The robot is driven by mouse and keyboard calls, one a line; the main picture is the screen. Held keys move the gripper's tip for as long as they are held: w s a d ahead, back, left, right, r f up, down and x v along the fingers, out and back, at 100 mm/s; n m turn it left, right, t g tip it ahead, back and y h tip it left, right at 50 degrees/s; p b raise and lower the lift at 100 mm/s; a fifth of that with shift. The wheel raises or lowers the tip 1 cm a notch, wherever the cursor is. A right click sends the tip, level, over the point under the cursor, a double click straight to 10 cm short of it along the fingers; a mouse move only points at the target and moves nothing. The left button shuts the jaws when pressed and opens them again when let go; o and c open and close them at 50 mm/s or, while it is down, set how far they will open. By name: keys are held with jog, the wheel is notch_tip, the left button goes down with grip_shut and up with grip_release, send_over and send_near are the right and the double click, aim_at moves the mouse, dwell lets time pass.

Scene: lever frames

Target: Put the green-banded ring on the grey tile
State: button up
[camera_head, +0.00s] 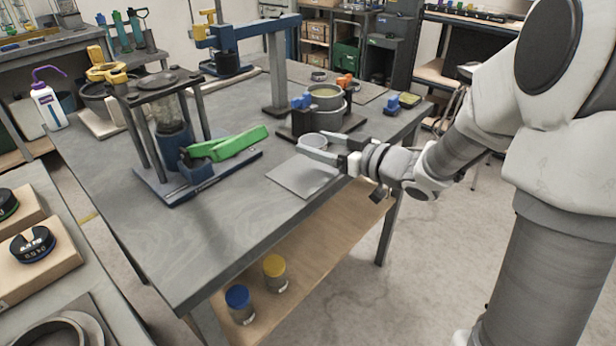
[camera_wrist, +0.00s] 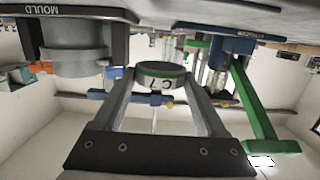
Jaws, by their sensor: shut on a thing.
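My gripper (camera_head: 312,147) is shut on a ring (camera_wrist: 161,74), gripping it from both sides between its fingers. In the wrist view the ring has a dark top, a thin green band and a pale side with dark marking. In the head view the ring (camera_head: 313,140) is partly hidden by the fingers. The grey tile (camera_head: 300,178) is a flat, pale square on the table, bare where it shows. The ring and gripper appear beyond its far right part. I cannot tell how high the ring is or whether it overhangs the tile.
A press with a green lever (camera_head: 237,143) stands left of the tile. A dark mould stand with a pot (camera_head: 325,100) stands close behind the gripper. A blue press (camera_head: 278,75) rises farther back. The table's (camera_head: 200,240) front part is clear.

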aim_at(310, 177)
jog(key=shift+s+a+f+b, duration=0.2)
jog(key=shift+a+f, duration=0.25)
jog(key=shift+a, duration=0.15)
jog(key=shift+s+a+f+b, duration=0.15)
jog(key=shift+a+f, duration=0.25)
jog(key=shift+a, duration=0.15)
jog(key=shift+f+b, duration=1)
jog(key=shift+f, duration=0.85)
jog(key=shift+f, duration=0.15)
jog(key=o, duration=1.5)
jog(key=shift+o, duration=0.2)
jog(key=shift+s+d+r, duration=0.15)
jog(key=shift+d+r, duration=0.05)
jog(key=shift+r, duration=0.05)
jog(key=p+v, duration=0.3)
jog(key=v, duration=0.8)
jog(key=shift+s+d, duration=0.15)
jog(key=shift+s, duration=0.1)
jog(key=shift+f, duration=0.1)
